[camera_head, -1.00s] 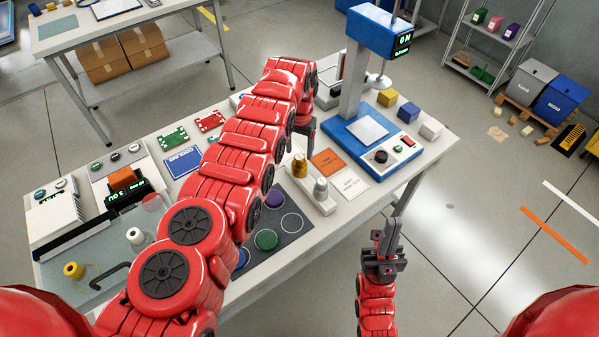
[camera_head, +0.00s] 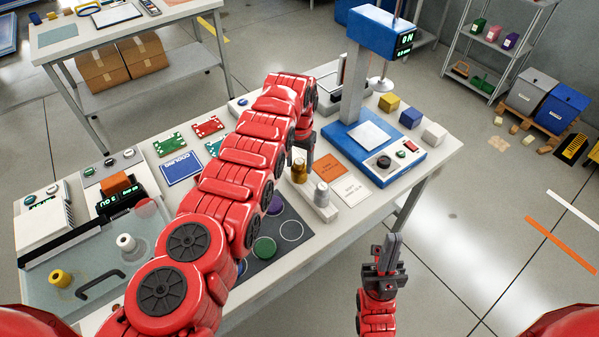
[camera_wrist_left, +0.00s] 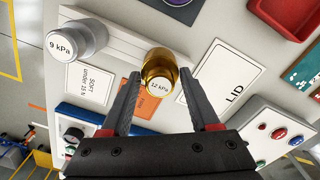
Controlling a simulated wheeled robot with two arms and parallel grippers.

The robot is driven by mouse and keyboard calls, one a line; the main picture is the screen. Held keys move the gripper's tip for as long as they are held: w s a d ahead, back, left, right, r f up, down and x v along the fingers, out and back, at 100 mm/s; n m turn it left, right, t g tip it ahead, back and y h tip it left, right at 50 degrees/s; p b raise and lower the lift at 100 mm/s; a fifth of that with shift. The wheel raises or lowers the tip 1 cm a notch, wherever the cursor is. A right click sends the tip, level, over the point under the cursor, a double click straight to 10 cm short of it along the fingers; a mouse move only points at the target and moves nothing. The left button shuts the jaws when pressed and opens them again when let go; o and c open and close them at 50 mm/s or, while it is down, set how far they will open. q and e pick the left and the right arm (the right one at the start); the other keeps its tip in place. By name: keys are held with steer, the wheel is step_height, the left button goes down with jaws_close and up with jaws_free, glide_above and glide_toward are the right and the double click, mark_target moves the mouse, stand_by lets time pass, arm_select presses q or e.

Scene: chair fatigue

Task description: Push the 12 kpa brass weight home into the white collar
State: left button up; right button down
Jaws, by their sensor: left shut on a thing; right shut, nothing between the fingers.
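The brass weight (camera_head: 299,172), marked 12 kPa, stands upright at one end of a white bar-shaped holder (camera_head: 322,209). It also shows in the left wrist view (camera_wrist_left: 158,66), between the two fingertips. My left gripper (camera_head: 300,158) is shut on it from above; the arm hides part of the grip in the head view. A grey 9 kPa weight (camera_wrist_left: 76,41) stands beside it on the same holder. I cannot pick out the white collar with certainty. My right gripper (camera_head: 391,243) is shut and empty, in front of the table.
A blue press-like machine (camera_head: 375,150) stands to the right of the holder. An orange card (camera_head: 330,163) and a white card (camera_head: 351,190) lie between them. A dark mat with coloured discs (camera_head: 291,230) lies to the left. A clear-lidded box (camera_head: 70,265) is at far left.

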arm_select(q)
steer(key=shift+r, duration=0.15)
steer(key=shift+w+r+p, duration=0.1)
steer(key=shift+r+p, duration=0.2)
steer(key=shift+p, duration=0.15)
steer(key=shift+r+p, duration=1.15)
steer(key=shift+r, duration=0.25)
steer(key=shift+r+p, duration=0.9)
steer(key=shift+r, duration=0.15)
steer(key=shift+r+p, duration=0.4)
steer(key=shift+r, duration=0.6)
steer(key=shift+a, duration=0.1)
